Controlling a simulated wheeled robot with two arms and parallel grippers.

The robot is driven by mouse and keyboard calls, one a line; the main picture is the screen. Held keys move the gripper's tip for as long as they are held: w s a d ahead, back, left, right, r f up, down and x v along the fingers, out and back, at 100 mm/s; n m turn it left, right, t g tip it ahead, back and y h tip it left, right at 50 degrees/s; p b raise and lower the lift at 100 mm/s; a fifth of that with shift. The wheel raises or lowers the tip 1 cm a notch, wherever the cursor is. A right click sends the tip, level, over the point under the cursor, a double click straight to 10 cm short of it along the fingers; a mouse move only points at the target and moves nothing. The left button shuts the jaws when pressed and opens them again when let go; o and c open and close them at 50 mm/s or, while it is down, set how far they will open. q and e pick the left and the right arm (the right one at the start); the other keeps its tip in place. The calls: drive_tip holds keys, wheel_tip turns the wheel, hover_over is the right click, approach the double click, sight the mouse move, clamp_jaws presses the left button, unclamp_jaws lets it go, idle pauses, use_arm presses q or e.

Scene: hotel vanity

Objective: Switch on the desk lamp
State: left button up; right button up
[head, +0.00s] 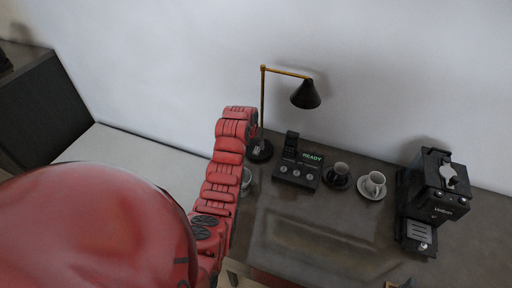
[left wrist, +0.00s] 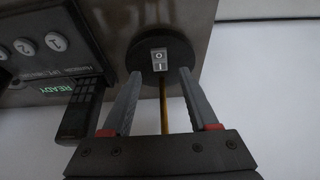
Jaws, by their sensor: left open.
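The desk lamp (head: 306,94) has a black cone shade, a thin brass stem and a round black base (head: 260,151); no glow shows at the shade. In the left wrist view, a light grey rocker switch (left wrist: 159,60) marked O and I sits on the lamp base (left wrist: 178,47). My left gripper (left wrist: 160,74) is open and empty, with its fingertips over the base, one on each side of the switch and stem. Whether the fingers touch anything cannot be told. In the head view my red left arm hides the gripper's fingers. My right gripper is not in view.
A black control box (head: 298,170) reading READY stands right of the lamp base, close to my left finger in the wrist view. Two cups on saucers (head: 371,187) and a black coffee machine (head: 437,197) are farther right. The front middle of the dark counter (head: 320,235) is clear.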

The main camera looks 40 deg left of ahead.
sight(257, 150)
use_arm(q)
drive_tip(key=shift+x, duration=2.25)
clamp_jaws()
